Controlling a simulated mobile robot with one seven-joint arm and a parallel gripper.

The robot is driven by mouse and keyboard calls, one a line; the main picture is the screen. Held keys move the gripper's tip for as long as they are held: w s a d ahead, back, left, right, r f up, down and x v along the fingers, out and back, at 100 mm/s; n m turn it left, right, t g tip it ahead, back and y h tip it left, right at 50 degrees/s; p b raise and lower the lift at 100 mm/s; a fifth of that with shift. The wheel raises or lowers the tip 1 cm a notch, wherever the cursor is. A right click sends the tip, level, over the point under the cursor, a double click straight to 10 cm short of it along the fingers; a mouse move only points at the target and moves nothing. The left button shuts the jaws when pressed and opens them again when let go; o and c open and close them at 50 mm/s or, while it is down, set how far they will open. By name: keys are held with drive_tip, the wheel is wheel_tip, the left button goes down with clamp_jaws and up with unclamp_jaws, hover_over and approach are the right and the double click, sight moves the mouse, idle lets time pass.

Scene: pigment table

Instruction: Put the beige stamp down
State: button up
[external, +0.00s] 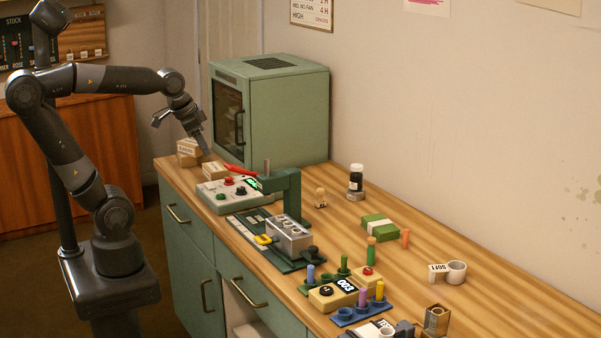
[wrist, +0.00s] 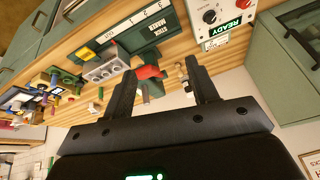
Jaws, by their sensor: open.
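My gripper (external: 181,136) is in the air over the far left end of the table, well apart from that piece. Its two fingers are spread with nothing held between them. In the wrist view my gripper (wrist: 160,66) is also open, and a red handle shows beyond the fingers. A small dark and beige piece shows close by the right finger there, too small to name surely.
A green cabinet oven (external: 285,110) stands at the back left. Small cardboard boxes (external: 190,152) lie below my gripper. The table's right rear is mostly clear.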

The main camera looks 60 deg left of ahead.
drive_tip(key=s+f, duration=0.1)
drive_tip(key=s+n, duration=0.1)
drive_tip(key=s, duration=0.1)
drive_tip(key=s+f+n, duration=0.1)
drive_tip(key=shift+s+a+f+t, duration=0.1)
drive_tip(key=shift+s+f+t, duration=0.2)
drive_tip(key=shift+s+f, duration=0.1)
drive_tip(key=shift+r, duration=0.1)
idle(0.9)
